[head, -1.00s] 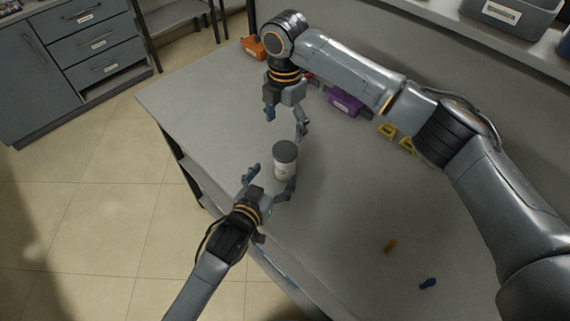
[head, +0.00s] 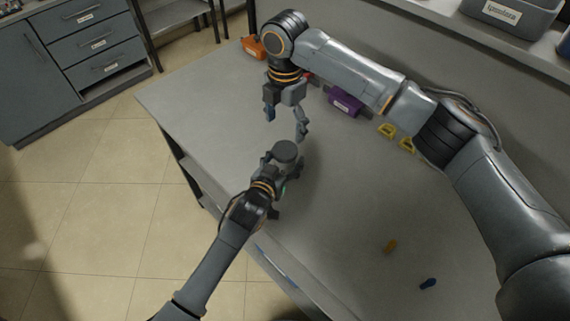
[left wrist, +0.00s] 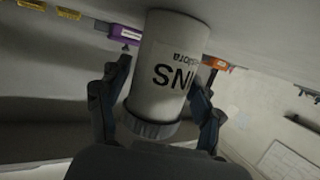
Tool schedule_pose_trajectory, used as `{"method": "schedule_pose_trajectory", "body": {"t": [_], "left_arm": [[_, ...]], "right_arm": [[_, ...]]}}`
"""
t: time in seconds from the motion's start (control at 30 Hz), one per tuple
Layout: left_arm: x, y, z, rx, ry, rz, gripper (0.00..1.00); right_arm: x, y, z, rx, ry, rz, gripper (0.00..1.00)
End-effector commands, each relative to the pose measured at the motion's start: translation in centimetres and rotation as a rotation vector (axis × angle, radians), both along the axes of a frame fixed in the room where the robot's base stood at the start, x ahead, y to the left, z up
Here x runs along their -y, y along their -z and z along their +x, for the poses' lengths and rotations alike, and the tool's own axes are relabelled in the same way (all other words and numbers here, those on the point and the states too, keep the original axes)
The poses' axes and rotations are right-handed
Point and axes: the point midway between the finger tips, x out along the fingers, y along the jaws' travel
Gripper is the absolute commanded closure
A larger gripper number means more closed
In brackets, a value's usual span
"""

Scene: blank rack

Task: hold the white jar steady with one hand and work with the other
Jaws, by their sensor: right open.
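The white jar (left wrist: 165,65) with a dark grey lid stands upright on the grey table; in the head view mostly its lid (head: 286,151) shows. My left gripper (head: 281,163) is at the jar with a finger on either side. In the left wrist view the jar appears upside down between the fingers of my left gripper (left wrist: 163,90). The right finger overlaps its edge and the left finger lies very close, so I cannot tell if both touch. My right gripper (head: 286,124) is open and empty, pointing down just behind the jar.
On the table (head: 200,120) lie an orange piece (head: 390,246) and a blue piece (head: 428,283). A purple bin (head: 344,102), an orange bin (head: 253,46) and yellow holders (head: 387,131) line the back. The left part of the table is clear.

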Motion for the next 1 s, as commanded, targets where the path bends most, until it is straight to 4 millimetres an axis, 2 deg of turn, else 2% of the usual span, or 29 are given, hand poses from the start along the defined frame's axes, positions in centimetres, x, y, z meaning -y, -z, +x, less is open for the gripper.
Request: {"method": "schedule_pose_trajectory", "body": {"t": [0.03, 0.27, 0.83, 1.0], "left_arm": [[0.0, 0.0, 0.0, 0.000, 0.000, 0.000, 0.53], [0.0, 0.0, 0.0, 0.000, 0.000, 0.000, 0.99], [0.0, 0.0, 0.0, -0.001, 0.000, 0.000, 1.00], [0.0, 0.0, 0.0, -0.001, 0.000, 0.000, 1.00]], "right_arm": [[0.0, 0.0, 0.0, 0.000, 0.000, 0.000, 0.22], [0.0, 0.0, 0.0, 0.000, 0.000, 0.000, 0.22], [0.1, 0.1, 0.0, -0.001, 0.000, -0.001, 0.22], [0.1, 1.5, 0.0, -0.001, 0.001, -0.001, 0.22]]}}
